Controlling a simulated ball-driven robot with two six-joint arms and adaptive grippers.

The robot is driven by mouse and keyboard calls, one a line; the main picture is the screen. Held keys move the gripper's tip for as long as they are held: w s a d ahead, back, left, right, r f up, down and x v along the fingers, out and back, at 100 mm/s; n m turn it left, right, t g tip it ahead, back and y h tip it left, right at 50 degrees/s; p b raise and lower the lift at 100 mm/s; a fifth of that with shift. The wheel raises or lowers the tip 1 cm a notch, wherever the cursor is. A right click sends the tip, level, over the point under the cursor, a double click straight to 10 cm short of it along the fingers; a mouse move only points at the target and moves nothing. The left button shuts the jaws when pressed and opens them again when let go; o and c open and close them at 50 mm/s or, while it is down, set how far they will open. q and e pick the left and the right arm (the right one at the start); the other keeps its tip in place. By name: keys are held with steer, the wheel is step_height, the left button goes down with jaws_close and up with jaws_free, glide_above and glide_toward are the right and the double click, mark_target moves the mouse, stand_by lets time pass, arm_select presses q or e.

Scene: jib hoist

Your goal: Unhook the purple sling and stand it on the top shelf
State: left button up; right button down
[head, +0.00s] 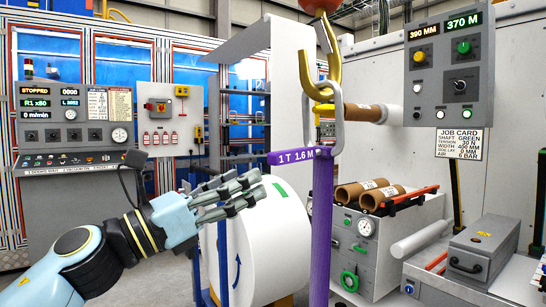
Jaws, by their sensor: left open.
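The purple sling (321,225) hangs upright in the middle of the head view, with a purple tag reading "1 T 1.6 M" near its top. Its grey metal link (338,118) hangs on the yellow hook (324,85), under an orange-red block at the top edge. My left gripper (256,190) is open and empty, left of the sling and a little below its tag, apart from it in the picture. The sling's lower end is cut off by the frame. My right gripper is not in view. I cannot make out a top shelf for certain.
A large white roll (262,245) stands behind my left gripper. A grey machine with brown cores (365,192) is right of the sling. A control box (450,65) hangs at upper right, and a grey case (483,250) sits at lower right. A control panel (70,110) is at left.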

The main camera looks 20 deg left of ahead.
mark_target(288, 150)
arm_select(q)
steer(key=p+x, duration=0.3)
steer(key=x, duration=0.6)
steer(key=shift+w+d+r, duration=0.15)
steer(key=shift+w+d, duration=0.05)
steer(key=shift+p+x, duration=0.4)
steer(key=shift+x, duration=0.45)
steer(key=shift+c, duration=0.4)
steer(key=c, duration=0.9)
jaws_close()
steer(key=shift+r, duration=0.1)
steer(key=r+p, duration=0.1)
steer(key=p, duration=0.2)
steer(key=shift+s+a+r+p, duration=0.2)
steer(key=shift+s+r+p, duration=0.05)
steer(key=shift+p, duration=0.05)
steer(key=shift+s+a+r+g+y+p, duration=0.2)
steer(key=shift+g+y+p, duration=0.1)
steer(key=shift+p, duration=0.55)
steer(key=shift+f, duration=0.1)
